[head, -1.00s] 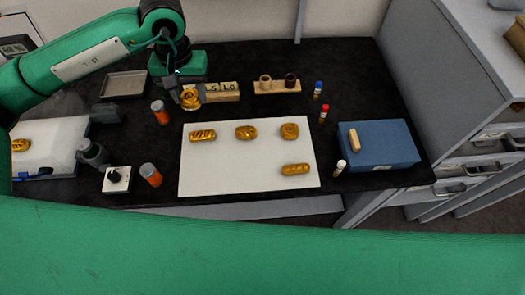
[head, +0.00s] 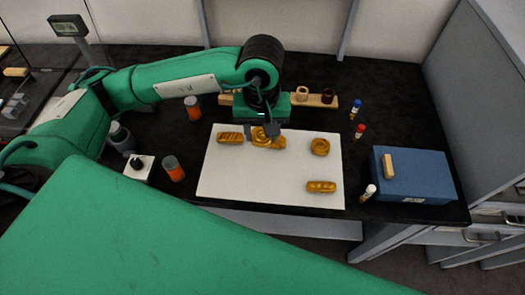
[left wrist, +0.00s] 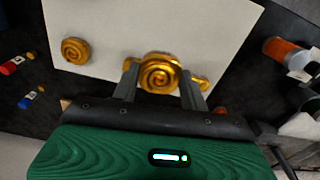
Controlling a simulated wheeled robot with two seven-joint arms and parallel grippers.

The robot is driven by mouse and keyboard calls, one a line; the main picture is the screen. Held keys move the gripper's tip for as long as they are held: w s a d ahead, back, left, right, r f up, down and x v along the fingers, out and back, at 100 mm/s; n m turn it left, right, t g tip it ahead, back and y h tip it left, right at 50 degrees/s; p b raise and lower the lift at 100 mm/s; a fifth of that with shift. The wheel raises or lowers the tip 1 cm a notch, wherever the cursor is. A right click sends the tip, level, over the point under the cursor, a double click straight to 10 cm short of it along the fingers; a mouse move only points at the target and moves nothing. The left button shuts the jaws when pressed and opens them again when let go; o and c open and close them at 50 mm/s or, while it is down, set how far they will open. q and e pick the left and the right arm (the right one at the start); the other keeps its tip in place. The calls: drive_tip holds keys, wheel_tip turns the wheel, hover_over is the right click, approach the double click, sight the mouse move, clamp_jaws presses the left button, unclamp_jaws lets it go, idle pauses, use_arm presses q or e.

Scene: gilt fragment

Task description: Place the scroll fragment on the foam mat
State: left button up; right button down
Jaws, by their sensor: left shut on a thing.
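The scroll fragment (left wrist: 160,73), a gold piece with a spiral face, is held between the fingers of my left gripper (left wrist: 158,88) in the left wrist view. In the head view, my left gripper (head: 262,132) is shut on it over the upper middle of the white foam mat (head: 262,182). The held piece seems to be above the mat and partly covers another gold fragment (head: 279,144) lying there. My right gripper is not in view.
Other gold fragments lie on the mat: one at the upper left (head: 230,138), a round spiral one (head: 320,147) and one at the lower right (head: 321,187). The mat's lower left is clear.

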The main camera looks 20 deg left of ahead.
use_arm(q)
hover_over(262, 162)
wheel_tip(262, 162, down, 5)
drive_tip(key=shift+r+p, duration=0.1)
drive_tip(key=shift+p, duration=0.25)
drive_tip(key=shift+f, duration=0.7)
wheel_tip(262, 162, down, 3)
drive_tip(key=shift+r+p, duration=0.2)
drive_tip(key=shift+p, duration=0.15)
drive_tip(key=shift+f, duration=0.5)
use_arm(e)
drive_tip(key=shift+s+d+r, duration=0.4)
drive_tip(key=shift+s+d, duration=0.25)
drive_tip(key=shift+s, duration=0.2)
use_arm(q)
drive_tip(key=shift+f, duration=0.1)
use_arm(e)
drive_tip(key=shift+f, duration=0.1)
use_arm(q)
drive_tip(key=shift+w, duration=0.1)
drive_tip(key=o, duration=1)
drive_tip(key=shift+c, duration=0.2)
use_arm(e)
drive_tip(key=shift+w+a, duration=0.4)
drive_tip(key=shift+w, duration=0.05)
